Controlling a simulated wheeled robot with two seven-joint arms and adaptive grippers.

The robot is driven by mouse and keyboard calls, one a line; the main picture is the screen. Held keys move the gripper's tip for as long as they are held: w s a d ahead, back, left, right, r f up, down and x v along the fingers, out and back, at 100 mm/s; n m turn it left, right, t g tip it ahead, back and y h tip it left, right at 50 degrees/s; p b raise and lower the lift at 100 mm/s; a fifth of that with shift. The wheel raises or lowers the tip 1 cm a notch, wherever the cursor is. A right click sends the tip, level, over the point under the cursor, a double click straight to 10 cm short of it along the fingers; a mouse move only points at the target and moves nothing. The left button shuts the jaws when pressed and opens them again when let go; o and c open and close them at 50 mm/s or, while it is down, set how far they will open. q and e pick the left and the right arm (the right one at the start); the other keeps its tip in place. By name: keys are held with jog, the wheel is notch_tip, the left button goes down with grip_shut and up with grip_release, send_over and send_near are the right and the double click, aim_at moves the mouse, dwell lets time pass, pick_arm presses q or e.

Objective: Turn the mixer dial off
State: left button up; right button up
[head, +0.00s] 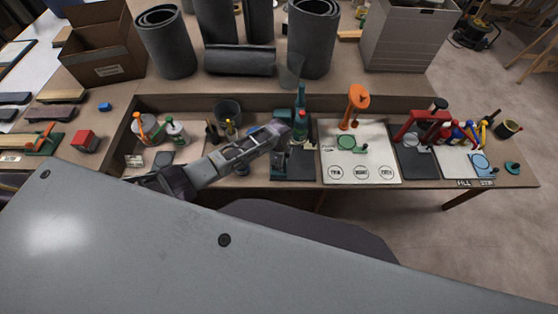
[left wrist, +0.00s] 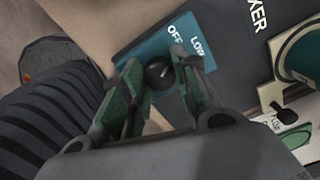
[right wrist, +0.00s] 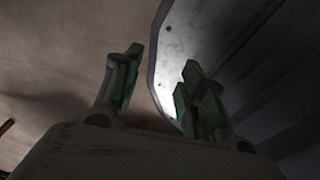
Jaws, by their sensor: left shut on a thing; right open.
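The mixer dial (left wrist: 158,74) is a small dark round knob on a teal panel (left wrist: 140,52) marked OFF and LOW, in the left wrist view. My left gripper (left wrist: 160,63) has its green-padded fingers on either side of the dial and is shut on it. The dial's setting is not clear; a short pale mark shows on it. In the head view, my left gripper (head: 280,156) is down at the mixer, whose dark base (head: 297,172) shows beside it. My right gripper (right wrist: 160,70) is open and empty in the right wrist view; it is hidden in the head view.
Dark rolls and a box (head: 105,45) fill the back. A grey panel (head: 150,245) covers the near foreground.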

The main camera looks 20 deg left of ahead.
pick_arm(q)
jog(key=shift+r+n+p, duration=0.1)
jog(key=shift+n+p, duration=0.65)
jog(key=shift+n, duration=0.45)
jog(key=shift+n+p, duration=0.5)
jog(key=shift+n, duration=0.6)
pick_arm(e)
jog(key=r, duration=0.3)
jog(key=shift+w+d+r, duration=0.15)
jog(key=shift+d, duration=0.2)
pick_arm(q)
jog(key=o, duration=1)
jog(key=shift+o, duration=0.2)
jog(key=shift+r, duration=0.1)
